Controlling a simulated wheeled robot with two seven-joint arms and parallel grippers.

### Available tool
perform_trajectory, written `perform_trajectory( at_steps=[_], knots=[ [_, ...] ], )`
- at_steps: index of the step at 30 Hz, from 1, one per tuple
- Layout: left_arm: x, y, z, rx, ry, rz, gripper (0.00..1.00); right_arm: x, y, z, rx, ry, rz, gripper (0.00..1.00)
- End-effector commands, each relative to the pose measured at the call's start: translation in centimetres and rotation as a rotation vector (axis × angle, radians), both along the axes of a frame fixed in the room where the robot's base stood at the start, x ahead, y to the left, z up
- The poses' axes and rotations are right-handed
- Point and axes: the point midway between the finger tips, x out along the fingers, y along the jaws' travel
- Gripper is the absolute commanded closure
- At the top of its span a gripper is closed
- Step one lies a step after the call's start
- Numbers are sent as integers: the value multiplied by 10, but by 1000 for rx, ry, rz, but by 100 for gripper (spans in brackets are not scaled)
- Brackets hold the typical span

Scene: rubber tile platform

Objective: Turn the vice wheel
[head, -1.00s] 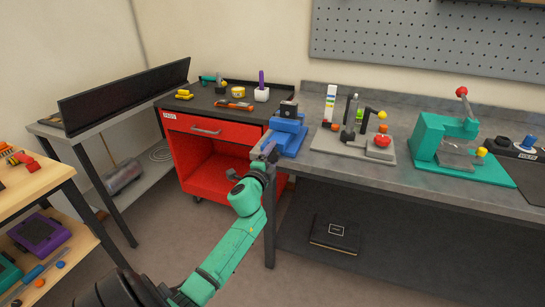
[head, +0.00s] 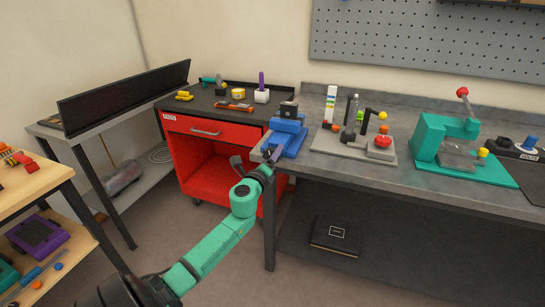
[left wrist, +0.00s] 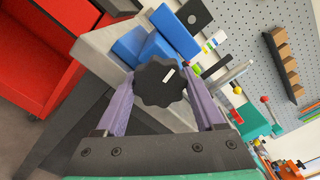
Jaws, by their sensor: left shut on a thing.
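The blue vice (head: 286,136) stands at the left end of the grey workbench, and its blue body also shows in the left wrist view (left wrist: 150,45). Its wheel is a black lobed knob (left wrist: 158,82) with a small white mark, facing the wrist camera. My left gripper (left wrist: 160,95) has its purple fingers on either side of the wheel, shut on it. In the head view the left gripper (head: 268,156) is at the front of the vice, and the wheel is mostly hidden there. My right gripper is not in view.
A red tool cart (head: 215,135) with small tools on top stands left of the vice. On the workbench (head: 400,177) to the right are a grey fixture with levers (head: 345,146) and a teal press (head: 440,140). A black box (head: 337,234) lies on the lower shelf.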

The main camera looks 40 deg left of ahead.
Motion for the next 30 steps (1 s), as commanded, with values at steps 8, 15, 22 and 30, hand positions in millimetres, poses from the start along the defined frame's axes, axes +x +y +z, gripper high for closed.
perform_trajectory(
  at_steps=[8,15,22,30],
  knots=[
    [0,0,-1,48,18,1,85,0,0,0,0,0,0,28],
    [0,0,-1,50,18,1,85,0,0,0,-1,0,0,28],
    [0,0,-1,49,18,1,0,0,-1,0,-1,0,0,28],
    [-2,-1,-1,48,18,0,0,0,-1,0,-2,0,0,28]
  ],
)
